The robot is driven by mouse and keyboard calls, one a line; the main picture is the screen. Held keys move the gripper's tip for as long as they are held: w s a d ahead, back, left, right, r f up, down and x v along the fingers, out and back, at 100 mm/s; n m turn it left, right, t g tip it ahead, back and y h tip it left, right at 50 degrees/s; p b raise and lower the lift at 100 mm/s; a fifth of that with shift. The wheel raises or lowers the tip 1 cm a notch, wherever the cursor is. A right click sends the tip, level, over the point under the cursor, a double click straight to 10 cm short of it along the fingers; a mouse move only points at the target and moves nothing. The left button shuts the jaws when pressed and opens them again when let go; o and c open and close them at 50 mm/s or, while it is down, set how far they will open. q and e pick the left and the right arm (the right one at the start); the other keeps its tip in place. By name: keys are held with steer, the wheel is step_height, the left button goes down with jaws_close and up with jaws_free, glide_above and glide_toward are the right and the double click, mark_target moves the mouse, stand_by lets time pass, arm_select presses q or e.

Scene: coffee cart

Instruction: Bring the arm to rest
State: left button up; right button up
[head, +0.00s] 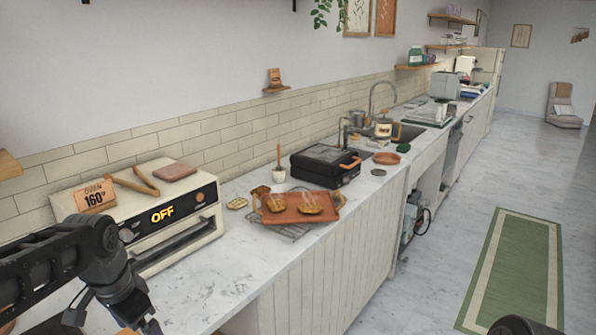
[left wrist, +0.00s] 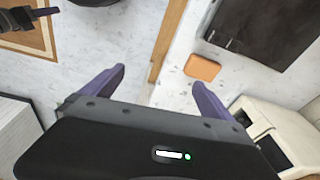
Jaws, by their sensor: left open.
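My left arm (head: 60,265) comes in from the left in the head view, in front of the white oven. Its gripper is at or below the bottom edge there. In the left wrist view my left gripper (left wrist: 158,80) is open, its two purple fingers wide apart with nothing between them. It is over the counter edge and floor. A dark part with a purple tip (left wrist: 40,13), seemingly my right gripper, shows at the top left of the left wrist view; its jaw opening is unclear.
The white oven (head: 205,243) reads OFF, with tongs (head: 135,183) on top. An orange-brown board (head: 290,216) holds steaming food beside a black grill (head: 315,168). A small orange block (left wrist: 202,67) lies on the counter. A green-bordered rug (head: 515,265) lies on the floor at right.

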arm_select(q)
steer(key=w+d+f+n+t+h, duration=0.2)
steer(key=w+d+f+t, duration=0.1)
steer(key=w+d+f, duration=0.45)
steer(key=s+d+f+n, duration=0.1)
steer(key=d+f, duration=0.2)
steer(key=f, duration=0.2)
steer(key=d+f+n, duration=0.1)
steer(key=d+f, duration=0.3)
steer(key=f, duration=0.2)
steer(key=s+d+f+n+h, duration=0.1)
steer(key=s+d+f, duration=0.1)
steer(key=s+f, duration=0.25)
steer(key=s+d+f+n, duration=0.2)
steer(key=s+d+f, duration=0.1)
steer(key=f, duration=0.3)
steer(key=s+d+f+g, duration=0.2)
steer(key=s+f, duration=0.3)
steer(key=s, duration=0.4)
steer(key=s+d+f+g+h, duration=0.1)
steer(key=s+d+f+g, duration=0.1)
steer(key=s+f, duration=0.4)
steer(key=s, duration=0.3)
steer(key=shift+s+d+n, duration=0.15)
steer(key=shift+d+n, duration=0.15)
steer(key=shift+d, duration=0.1)
